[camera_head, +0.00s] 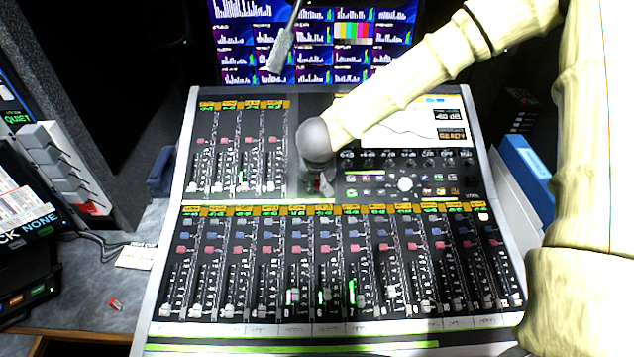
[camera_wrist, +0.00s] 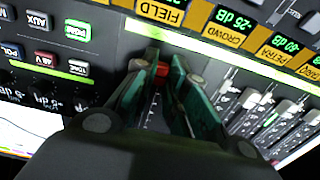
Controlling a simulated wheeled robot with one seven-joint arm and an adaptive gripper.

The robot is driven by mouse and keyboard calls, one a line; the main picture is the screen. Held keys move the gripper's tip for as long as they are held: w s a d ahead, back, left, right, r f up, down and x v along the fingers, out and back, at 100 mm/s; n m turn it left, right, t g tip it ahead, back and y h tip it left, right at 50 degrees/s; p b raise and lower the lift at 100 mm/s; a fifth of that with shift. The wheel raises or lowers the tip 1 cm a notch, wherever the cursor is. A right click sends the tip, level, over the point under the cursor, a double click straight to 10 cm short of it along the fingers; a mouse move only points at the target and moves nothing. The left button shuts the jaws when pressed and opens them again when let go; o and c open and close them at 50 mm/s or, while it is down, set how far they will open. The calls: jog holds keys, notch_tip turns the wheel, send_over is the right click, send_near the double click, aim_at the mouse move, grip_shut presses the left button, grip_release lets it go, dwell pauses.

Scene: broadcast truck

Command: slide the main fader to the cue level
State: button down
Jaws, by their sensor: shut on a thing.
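The mixing console (camera_head: 165,262) fills the middle of the head view, with a lower row of faders and a smaller bank at upper left. My gripper (camera_head: 319,187) reaches down onto the panel between the upper bank and the screen. In the wrist view, my gripper (camera_wrist: 164,76) is shut on the red cap of the main fader (camera_wrist: 162,69). The slot with white scale marks runs between the fingers. In the head view the cap is mostly hidden by my gripper. The console screen (camera_head: 385,131) shows a curve, a reading that looks like 60 dB, and READY.
Other faders (camera_wrist: 262,110) with yellow labels lie close right of my gripper in the wrist view. Lit buttons (camera_wrist: 76,31) lie to its left. A monitor wall (camera_head: 340,45) stands behind the console. A blue binder-like object (camera_head: 527,172) is at right, and a dark rack at left.

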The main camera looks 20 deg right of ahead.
aim_at(318, 197)
jog(key=shift+w+d+r+p, duration=0.15)
jog(key=shift+w+r+p, duration=0.35)
jog(key=shift+p, duration=0.4)
jog(key=shift+w+d+r+p, duration=0.15)
jog(key=shift+w+r+p, duration=0.1)
jog(key=shift+w+p, duration=0.5)
jog(key=shift+w+d+f+p, duration=0.15)
jog(key=shift+w+p, duration=0.15)
jog(key=shift+p, duration=0.2)
jog(key=c, duration=1.4)
grip_release()
jog(key=shift+c, duration=0.2)
jog(key=v, duration=1.2)
